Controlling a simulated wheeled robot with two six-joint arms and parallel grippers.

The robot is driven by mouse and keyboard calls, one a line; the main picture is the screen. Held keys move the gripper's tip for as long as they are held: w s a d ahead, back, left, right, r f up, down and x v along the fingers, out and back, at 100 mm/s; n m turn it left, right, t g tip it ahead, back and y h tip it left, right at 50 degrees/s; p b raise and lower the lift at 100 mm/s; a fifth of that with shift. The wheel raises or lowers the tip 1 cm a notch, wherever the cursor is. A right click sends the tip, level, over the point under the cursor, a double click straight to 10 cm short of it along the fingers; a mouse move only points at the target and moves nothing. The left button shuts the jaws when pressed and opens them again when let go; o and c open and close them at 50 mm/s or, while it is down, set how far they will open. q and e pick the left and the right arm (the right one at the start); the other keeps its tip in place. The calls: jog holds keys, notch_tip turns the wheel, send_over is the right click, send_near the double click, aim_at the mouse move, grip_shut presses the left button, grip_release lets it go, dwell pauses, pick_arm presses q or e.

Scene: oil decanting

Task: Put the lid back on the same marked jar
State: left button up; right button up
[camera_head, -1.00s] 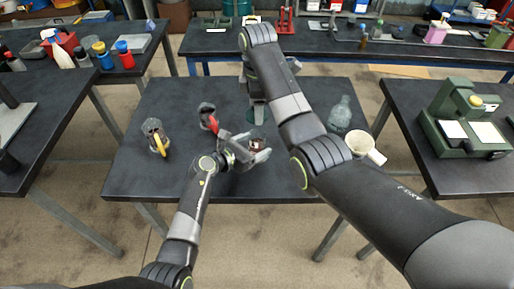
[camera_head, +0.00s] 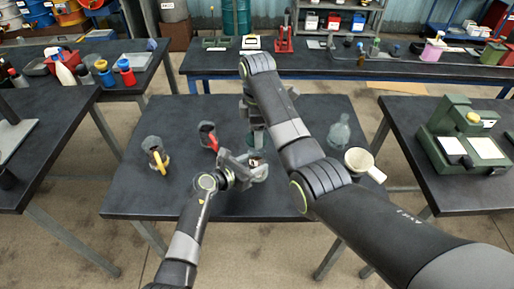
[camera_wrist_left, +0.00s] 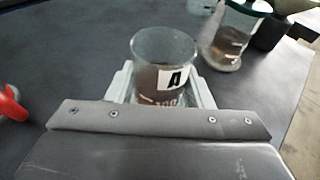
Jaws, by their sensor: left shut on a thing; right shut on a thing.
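My left gripper (camera_head: 258,168) is shut on a clear glass jar (camera_wrist_left: 165,62), which stands upright between the fingers in the left wrist view. The jar has a white label with a black mark, and its top looks open. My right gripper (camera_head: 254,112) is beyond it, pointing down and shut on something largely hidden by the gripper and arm. A second glass vessel (camera_wrist_left: 230,42) with a greenish rim is at the upper right of the left wrist view; greenish glass (camera_head: 252,138) also shows below the right gripper in the head view. I cannot make out a lid.
A clear bottle (camera_head: 339,132) and a cream funnel-like cup (camera_head: 359,161) stand right. The table's front left is bare. A green machine (camera_head: 465,135) stands on the right table.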

jog(key=shift+f, duration=1.4)
jog(key=shift+f, duration=0.9)
jog(key=shift+f, duration=0.6)
jog(key=o, duration=1)
